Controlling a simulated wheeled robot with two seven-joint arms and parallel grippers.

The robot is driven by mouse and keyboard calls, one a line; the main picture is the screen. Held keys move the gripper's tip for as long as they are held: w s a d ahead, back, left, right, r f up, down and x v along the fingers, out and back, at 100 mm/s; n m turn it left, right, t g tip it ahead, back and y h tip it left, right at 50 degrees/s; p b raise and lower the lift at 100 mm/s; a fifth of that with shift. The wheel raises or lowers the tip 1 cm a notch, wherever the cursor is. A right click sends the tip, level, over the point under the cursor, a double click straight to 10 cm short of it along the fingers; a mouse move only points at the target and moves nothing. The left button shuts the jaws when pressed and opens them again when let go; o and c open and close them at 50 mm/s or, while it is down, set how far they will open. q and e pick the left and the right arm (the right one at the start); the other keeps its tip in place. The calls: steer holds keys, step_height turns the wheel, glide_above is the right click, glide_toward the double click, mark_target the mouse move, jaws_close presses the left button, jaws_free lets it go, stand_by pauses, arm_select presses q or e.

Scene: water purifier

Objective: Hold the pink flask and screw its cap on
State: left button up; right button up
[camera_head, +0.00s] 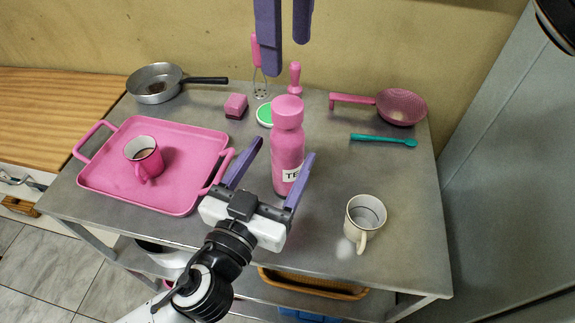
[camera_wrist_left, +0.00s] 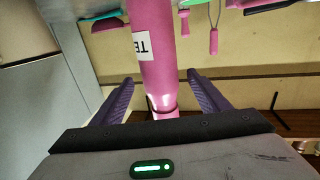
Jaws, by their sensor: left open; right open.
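The pink flask (camera_head: 287,160) stands upright near the middle of the grey table, with a label reading "TE". Its pink cap (camera_head: 288,112) sits on top; whether it is screwed tight cannot be told. My left gripper (camera_head: 285,148) is open, its purple fingers on either side of the flask with gaps showing. In the left wrist view, the flask (camera_wrist_left: 150,70) appears upside down between the open fingers (camera_wrist_left: 165,82). My right gripper (camera_head: 287,57) is open and empty, hanging above and behind the flask; only its fingers show.
A pink tray (camera_head: 120,185) with a pink mug (camera_head: 144,158) lies left of the flask. A cream mug (camera_head: 364,220) stands right. The table's right front is mostly clear.

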arm_select(q)
steer(key=b+v, duration=0.1)
steer(key=v, duration=0.3)
steer(key=shift+s+a+f, duration=0.1)
steer(key=shift+s, duration=0.25)
steer(key=shift+s+a, duration=0.25)
steer(key=shift+s, duration=0.3)
